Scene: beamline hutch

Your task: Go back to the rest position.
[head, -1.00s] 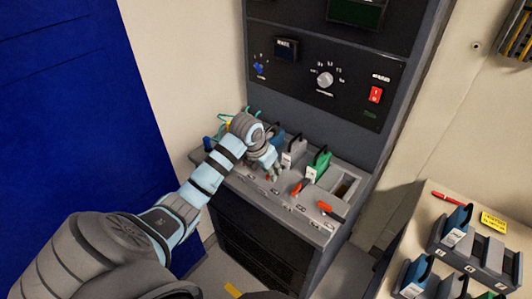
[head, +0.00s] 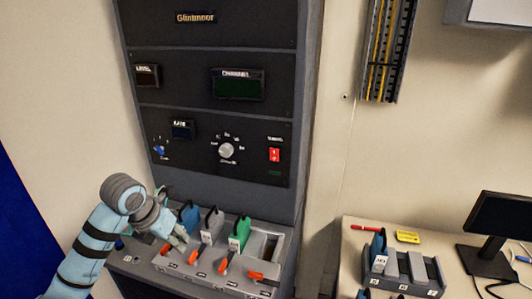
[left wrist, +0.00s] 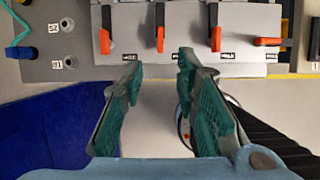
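My left gripper (head: 180,243) is in front of the sloping console (head: 190,284) of the rack, near its left-hand levers. In the left wrist view the two green-padded fingers (left wrist: 157,62) are apart with nothing between them. Their tips are just short of the console edge in that picture. My left arm reaches in from the lower left in the head view. My right gripper is in neither view.
The console holds a blue module (head: 189,216), a grey module (head: 211,226), a green module (head: 239,233), an open slot (head: 270,246) and several orange levers (head: 254,276). A bench (head: 352,232) at right carries a module rack (head: 405,282) and a monitor (head: 503,226).

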